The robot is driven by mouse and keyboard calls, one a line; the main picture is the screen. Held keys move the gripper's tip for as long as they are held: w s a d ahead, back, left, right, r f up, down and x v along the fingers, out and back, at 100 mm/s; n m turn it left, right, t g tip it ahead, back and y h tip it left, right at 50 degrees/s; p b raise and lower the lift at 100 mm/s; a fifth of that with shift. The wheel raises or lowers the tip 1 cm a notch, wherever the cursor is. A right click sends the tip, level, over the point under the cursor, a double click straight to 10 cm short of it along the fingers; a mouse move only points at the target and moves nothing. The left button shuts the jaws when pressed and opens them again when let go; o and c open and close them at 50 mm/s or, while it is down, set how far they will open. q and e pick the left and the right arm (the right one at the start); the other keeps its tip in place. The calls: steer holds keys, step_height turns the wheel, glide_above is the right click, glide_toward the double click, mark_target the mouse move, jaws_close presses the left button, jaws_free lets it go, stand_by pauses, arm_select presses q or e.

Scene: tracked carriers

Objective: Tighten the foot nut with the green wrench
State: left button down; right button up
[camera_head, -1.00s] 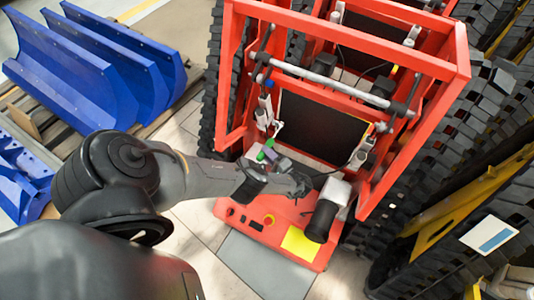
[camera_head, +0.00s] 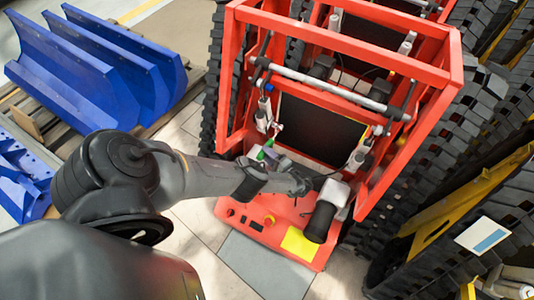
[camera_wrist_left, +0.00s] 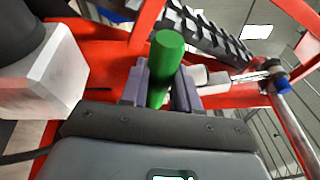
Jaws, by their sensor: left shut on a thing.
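The green wrench (camera_wrist_left: 166,62) shows as a green handle between the two fingers of my left gripper (camera_wrist_left: 162,90) in the left wrist view. The gripper is shut on it. In the head view, my left gripper (camera_head: 271,155) is low at the front of the red carrier frame (camera_head: 240,60), above its red base. Only small green parts of the wrench (camera_head: 262,155) show there. I cannot make out the foot nut or whether the wrench touches it. My right gripper is not in view.
The red base carries a yellow plate (camera_head: 299,242), a red button (camera_head: 269,220) and a black cylinder with a white block (camera_head: 337,192) close to my left wrist. Black tracks (camera_head: 445,145) flank the frame. Blue curved panels (camera_head: 90,70) lie at the left.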

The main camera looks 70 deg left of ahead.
arm_select(q)
steer(key=shift+r, duration=0.1)
steer(key=shift+w+a+r+m+p, duration=0.1)
steer(key=shift+r+m+p, duration=0.15)
steer(key=shift+r+p, duration=0.2)
steer(key=shift+w+a+r+m+p, duration=0.1)
steer(key=shift+r+m+p, duration=0.2)
steer(key=shift+p, duration=0.25)
steer(key=shift+w+r+m+p, duration=0.1)
steer(key=shift+r+m+p, duration=0.15)
steer(key=shift+r+p, duration=0.4)
steer(key=shift+w+a+r+p, duration=0.1)
steer(key=shift+r+p, duration=0.05)
steer(key=shift+p, duration=0.15)
steer(key=shift+m, duration=0.3)
